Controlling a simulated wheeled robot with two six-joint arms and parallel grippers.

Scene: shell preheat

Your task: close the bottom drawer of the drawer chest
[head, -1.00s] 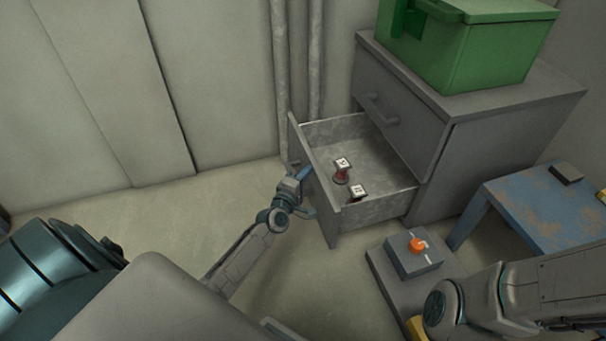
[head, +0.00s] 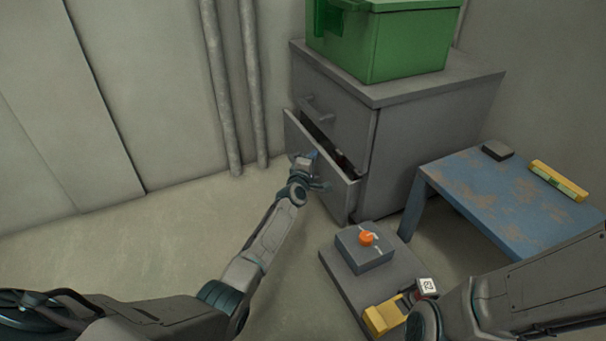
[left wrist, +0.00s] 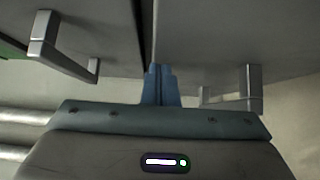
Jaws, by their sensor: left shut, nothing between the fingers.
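The grey drawer chest (head: 420,140) stands against the wall. Its bottom drawer (head: 337,190) is open by only a narrow gap, with a dark slit along its top edge. Small items inside are barely visible. My left gripper (head: 312,168) is shut and empty, at the front panel of the bottom drawer near its handle. In the left wrist view, its blue fingers (left wrist: 160,85) are together in front of the panel, beside the bottom handle (left wrist: 240,95). The upper handle (left wrist: 62,50) is at the left. My right gripper is not clearly visible; its arm shows at lower right.
A green crate (head: 400,50) sits on the chest. A blue worn table (head: 490,195) stands to the right, with a dark block and a yellow item (head: 558,181) on it. A grey box with an orange button (head: 364,250) stands on a low plinth. Floor at left is clear.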

